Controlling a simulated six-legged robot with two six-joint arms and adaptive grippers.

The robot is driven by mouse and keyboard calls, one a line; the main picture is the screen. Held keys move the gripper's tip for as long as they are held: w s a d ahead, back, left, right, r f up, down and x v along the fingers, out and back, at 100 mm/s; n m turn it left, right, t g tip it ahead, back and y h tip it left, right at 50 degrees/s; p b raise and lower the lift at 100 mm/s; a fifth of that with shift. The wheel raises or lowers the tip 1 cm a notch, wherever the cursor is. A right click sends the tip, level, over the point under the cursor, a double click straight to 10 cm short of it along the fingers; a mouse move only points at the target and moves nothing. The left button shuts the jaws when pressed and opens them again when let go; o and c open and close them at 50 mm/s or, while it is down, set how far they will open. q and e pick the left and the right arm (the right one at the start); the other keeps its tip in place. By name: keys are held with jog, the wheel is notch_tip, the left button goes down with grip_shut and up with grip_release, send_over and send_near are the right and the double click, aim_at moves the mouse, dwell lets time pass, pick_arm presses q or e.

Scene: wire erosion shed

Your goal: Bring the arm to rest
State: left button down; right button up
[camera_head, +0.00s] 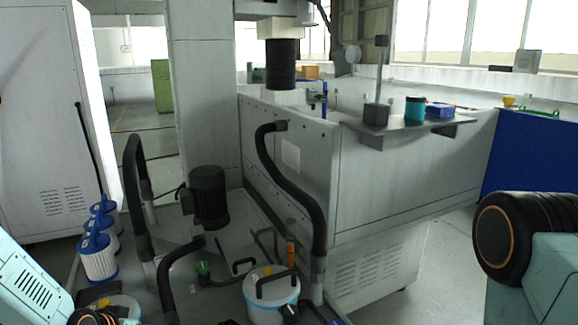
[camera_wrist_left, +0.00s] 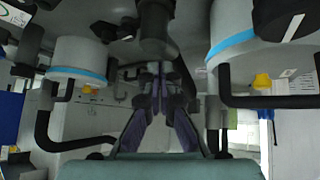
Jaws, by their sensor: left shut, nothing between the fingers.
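My left gripper (camera_wrist_left: 157,78) shows in the left wrist view, its two dark fingers meeting at the tips with nothing between them. It hangs in free space among the filter canisters and hoses, and I cannot tell how far it is from them. In the head view only a pale part of my left arm shows at the lower left corner, and its gripper is out of sight. A pale and black part of my right arm shows at the right edge; the right gripper is in neither view.
A white canister (camera_head: 269,308) with a black handle stands low in front. Black hoses (camera_head: 300,196) rise around a dark motor (camera_head: 209,199). Blue-capped filters (camera_head: 98,258) stand at left. The grey machine tank (camera_head: 400,185) carries a shelf (camera_head: 395,130) with a teal cup (camera_head: 415,110).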

pick_arm(q)
jog(key=s+d+f+g, duration=0.1)
jog(key=s+d+f, duration=0.1)
jog(key=s, duration=0.3)
jog(key=s+d+f+n+g, duration=0.1)
jog(key=s+d+f, duration=0.2)
jog(key=s+d, duration=0.1)
jog(key=s+d+f+n+g, duration=0.1)
jog(key=s+d+f, duration=0.1)
jog(key=s, duration=0.4)
jog(key=shift+s+d+f+g+b, duration=0.15)
jog(key=shift+s+d+g+b, duration=0.05)
jog(key=shift+d+g+b, duration=0.25)
jog(key=s+d+f+g, duration=0.1)
jog(key=s+f+g, duration=0.1)
jog(key=s, duration=0.7)
jog(key=s+d+f+m+g+y+b, duration=0.1)
jog(key=s+d+g, duration=0.1)
jog(key=s, duration=0.8)
jog(key=shift+d+f, duration=0.25)
jog(key=shift+f, duration=0.1)
